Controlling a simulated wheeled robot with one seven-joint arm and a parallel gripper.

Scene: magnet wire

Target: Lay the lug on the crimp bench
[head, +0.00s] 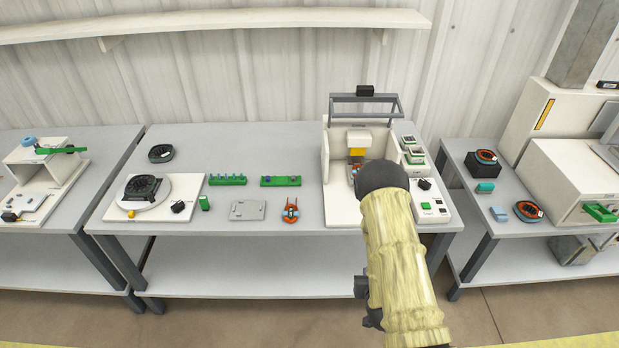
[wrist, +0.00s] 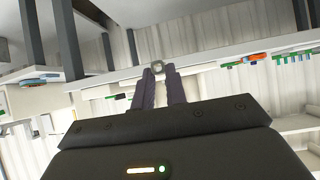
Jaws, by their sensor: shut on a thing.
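My gripper (wrist: 158,92) shows in the wrist view, its two dark fingers shut on a small grey ring-shaped lug (wrist: 157,67) at the fingertips. In the head view my sleeved arm stands in front of the middle bench (head: 255,150), and the lug cannot be made out there. A white press-like station (head: 340,208) with a guard frame stands at the right of this bench, partly hidden by my arm. No readable label shows which bench is the crimp bench.
Side benches hold machines and coils. Bare bench top shows behind the small parts.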

